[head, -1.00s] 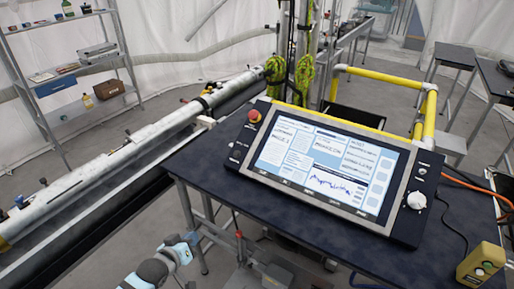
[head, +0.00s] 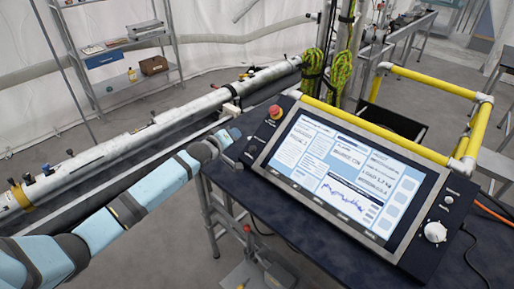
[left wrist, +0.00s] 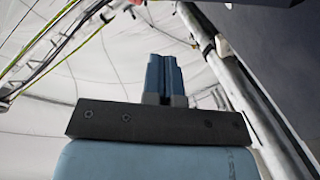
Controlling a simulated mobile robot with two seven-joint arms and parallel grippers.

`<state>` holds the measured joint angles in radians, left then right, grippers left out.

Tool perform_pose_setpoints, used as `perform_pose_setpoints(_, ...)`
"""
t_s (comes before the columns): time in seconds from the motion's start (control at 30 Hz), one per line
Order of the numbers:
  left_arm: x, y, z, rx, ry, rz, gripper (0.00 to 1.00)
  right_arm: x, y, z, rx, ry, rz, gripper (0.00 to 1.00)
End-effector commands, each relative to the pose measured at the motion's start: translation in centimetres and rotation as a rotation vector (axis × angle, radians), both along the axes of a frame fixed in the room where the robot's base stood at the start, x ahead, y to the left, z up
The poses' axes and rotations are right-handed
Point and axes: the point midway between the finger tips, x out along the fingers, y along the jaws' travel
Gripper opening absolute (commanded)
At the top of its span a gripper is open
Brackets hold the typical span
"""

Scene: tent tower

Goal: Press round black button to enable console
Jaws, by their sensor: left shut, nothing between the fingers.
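The console (head: 350,172) is a dark tilted panel with a large lit screen, standing on a dark table. A red emergency knob (head: 276,112) sits at its upper left corner. Small controls (head: 252,149) lie on the left strip below the knob; they are too small for me to tell which is the round black button. My left gripper (head: 236,133) is shut and empty, with its fingertips by the console's left edge; I cannot tell whether they touch it. In the left wrist view its blue fingers (left wrist: 165,76) are together. My right gripper is out of view.
A white knob (head: 435,232) sits on the console's right strip. Yellow rails (head: 385,135) run behind the console. A long grey pipe (head: 130,150) lies to the left, beyond my left arm. Dark table top (head: 270,210) is clear in front of the console.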

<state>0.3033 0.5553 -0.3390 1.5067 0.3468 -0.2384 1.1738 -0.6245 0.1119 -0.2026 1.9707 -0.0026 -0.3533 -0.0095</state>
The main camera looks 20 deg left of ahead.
Motion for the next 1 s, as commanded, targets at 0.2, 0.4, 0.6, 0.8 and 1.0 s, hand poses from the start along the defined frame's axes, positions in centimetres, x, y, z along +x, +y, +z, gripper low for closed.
perform_pose_setpoints(0.2, 0.0, 0.0, -0.1, 0.001, 0.000, 0.000, 0.00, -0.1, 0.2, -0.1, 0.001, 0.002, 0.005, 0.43)
perform_pose_setpoints(0.4, 0.5, -0.2, -1.3, 0.001, 0.000, 0.000, 0.00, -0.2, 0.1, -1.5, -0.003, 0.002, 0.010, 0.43)
perform_pose_setpoints(0.6, 2.0, -0.7, -3.8, 0.002, -0.001, -0.001, 0.00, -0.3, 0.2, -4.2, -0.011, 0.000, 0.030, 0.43)
perform_pose_setpoints(0.8, 3.5, -1.3, -5.9, 0.003, -0.001, -0.001, 0.00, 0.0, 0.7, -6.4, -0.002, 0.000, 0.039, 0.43)
perform_pose_setpoints(1.0, 4.4, -1.6, -7.0, 0.001, 0.000, 0.000, 0.00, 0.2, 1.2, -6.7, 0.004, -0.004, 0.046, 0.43)
